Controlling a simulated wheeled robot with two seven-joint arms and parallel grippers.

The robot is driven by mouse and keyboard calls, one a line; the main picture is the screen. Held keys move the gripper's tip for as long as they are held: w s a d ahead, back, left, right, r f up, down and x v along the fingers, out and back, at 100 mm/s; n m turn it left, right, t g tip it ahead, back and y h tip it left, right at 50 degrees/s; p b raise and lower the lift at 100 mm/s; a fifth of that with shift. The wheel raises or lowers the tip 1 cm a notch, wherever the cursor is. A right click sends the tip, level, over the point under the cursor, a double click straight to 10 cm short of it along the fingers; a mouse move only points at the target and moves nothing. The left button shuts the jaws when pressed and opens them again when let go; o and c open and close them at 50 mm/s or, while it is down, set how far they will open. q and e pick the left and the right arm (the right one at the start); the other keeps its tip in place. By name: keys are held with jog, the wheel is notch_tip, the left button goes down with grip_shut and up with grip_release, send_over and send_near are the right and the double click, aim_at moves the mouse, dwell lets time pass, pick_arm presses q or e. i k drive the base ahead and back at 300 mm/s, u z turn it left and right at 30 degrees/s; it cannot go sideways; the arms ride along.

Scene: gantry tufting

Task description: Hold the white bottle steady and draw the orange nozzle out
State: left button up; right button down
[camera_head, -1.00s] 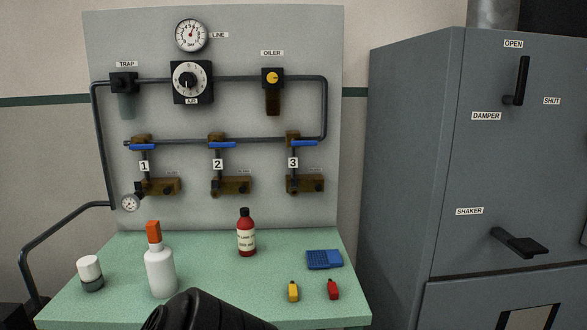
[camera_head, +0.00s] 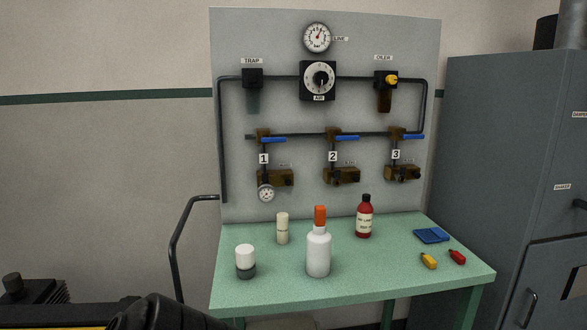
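The white bottle (camera_head: 318,256) stands upright on the green bench, near its front middle. The orange nozzle (camera_head: 320,215) sits upright in the bottle's top, above the white shoulder. Neither of my grippers is in view. A dark rounded part, which looks like one of my arm links, shows at the bottom edge left of the bench; no fingers can be seen on it.
On the green bench (camera_head: 285,288) stand a white-capped jar (camera_head: 245,262), a pale labelled cylinder (camera_head: 282,229) and a red bottle (camera_head: 364,219). A blue pad (camera_head: 432,236), a yellow item (camera_head: 428,261) and a red item (camera_head: 457,257) lie right. The valve panel (camera_head: 300,205) rises behind.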

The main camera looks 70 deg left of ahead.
aim_at(320, 211)
jog(key=u, duration=1.75)
